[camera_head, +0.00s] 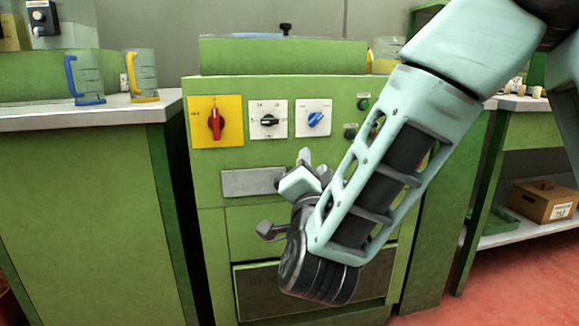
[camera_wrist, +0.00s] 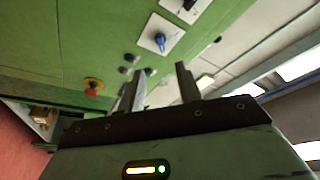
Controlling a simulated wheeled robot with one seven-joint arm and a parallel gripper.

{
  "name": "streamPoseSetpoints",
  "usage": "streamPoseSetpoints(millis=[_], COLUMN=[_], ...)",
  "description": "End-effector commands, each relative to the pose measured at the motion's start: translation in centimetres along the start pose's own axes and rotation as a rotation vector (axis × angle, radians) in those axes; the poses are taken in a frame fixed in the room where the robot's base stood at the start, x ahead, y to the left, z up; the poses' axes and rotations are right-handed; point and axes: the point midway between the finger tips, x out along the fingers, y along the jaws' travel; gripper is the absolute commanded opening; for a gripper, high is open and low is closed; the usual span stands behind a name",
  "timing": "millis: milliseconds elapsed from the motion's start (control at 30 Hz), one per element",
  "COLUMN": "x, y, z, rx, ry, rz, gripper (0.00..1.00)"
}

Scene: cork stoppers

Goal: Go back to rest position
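My arm reaches down across the right half of the head view. My gripper (camera_head: 313,165) is in front of the green machine (camera_head: 215,175), close to its lower front panel. Its fingers are small and partly overlapped there. In the wrist view my gripper (camera_wrist: 158,80) shows two dark fingers standing apart with nothing between them. The machine's panel has a red knob (camera_head: 215,123) on a yellow plate, a black knob (camera_head: 268,121) and a blue knob (camera_head: 316,119). The blue knob also shows beyond the fingers in the wrist view (camera_wrist: 160,41). My arm hides part of the machine's right side.
A left counter (camera_head: 100,113) holds a blue-handled jug (camera_head: 86,78) and a yellow-handled jug (camera_head: 143,75). At right, a shelf unit holds a cardboard box (camera_head: 543,201) and a green tray (camera_head: 497,225). Red floor (camera_head: 500,290) is clear at lower right.

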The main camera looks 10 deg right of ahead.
Motion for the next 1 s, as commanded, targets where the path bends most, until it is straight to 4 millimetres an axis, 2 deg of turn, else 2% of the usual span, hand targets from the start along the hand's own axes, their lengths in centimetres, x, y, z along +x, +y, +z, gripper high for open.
streamPoseSetpoints(millis=[167, 267, 400, 533, 667, 767, 900, 1000], x=[-0.8, -2.4, -6.1, -10.4, -15.2, -18.8, -23.0, -25.1], y=[-1.3, -2.1, -2.6, -2.1, -0.8, 0.8, 3.5, 5.2], z=[3.3, 5.8, 8.7, 10.2, 10.3, 9.3, 6.8, 4.7], rx=[-0.034, -0.085, -0.192, -0.321, -0.478, -0.615, -0.806, -0.925], ry=[-0.257, -0.465, -0.751, -1.008, -1.253, -1.432, -1.648, -1.77], rz=[-0.014, -0.036, -0.074, -0.112, -0.148, -0.167, -0.178, -0.172], gripper=[0.35, 0.35, 0.35, 0.35, 0.35, 0.35, 0.35, 0.35])
